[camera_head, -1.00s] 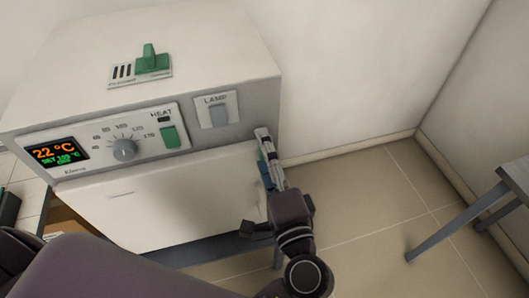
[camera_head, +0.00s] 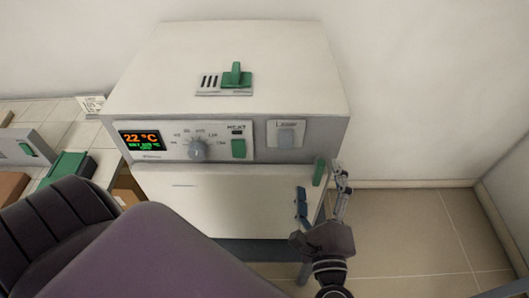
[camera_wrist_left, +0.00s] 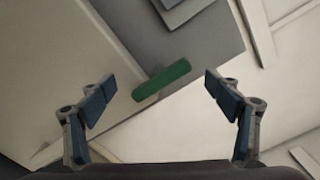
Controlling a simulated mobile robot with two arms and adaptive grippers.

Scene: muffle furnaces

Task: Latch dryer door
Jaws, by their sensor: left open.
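The dryer (camera_head: 240,70) is a white box with a display and knob panel on its front. Its white door (camera_head: 230,200) is below the panel and looks closed or nearly so; I cannot tell exactly. A green latch handle (camera_head: 319,172) is at the door's upper right edge. My left gripper (camera_head: 322,190) is open in front of that corner, its fingers to either side of and below the handle. In the left wrist view the green handle (camera_wrist_left: 162,80) lies between the open fingers (camera_wrist_left: 160,100), ahead of them and apparently untouched. My right gripper is not in view.
A green heat switch (camera_head: 238,148), a lamp switch (camera_head: 286,136) and a green top slider (camera_head: 236,75) are on the dryer. A tiled bench (camera_head: 60,115) with other items is at the left. Floor (camera_head: 420,230) is free at the right.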

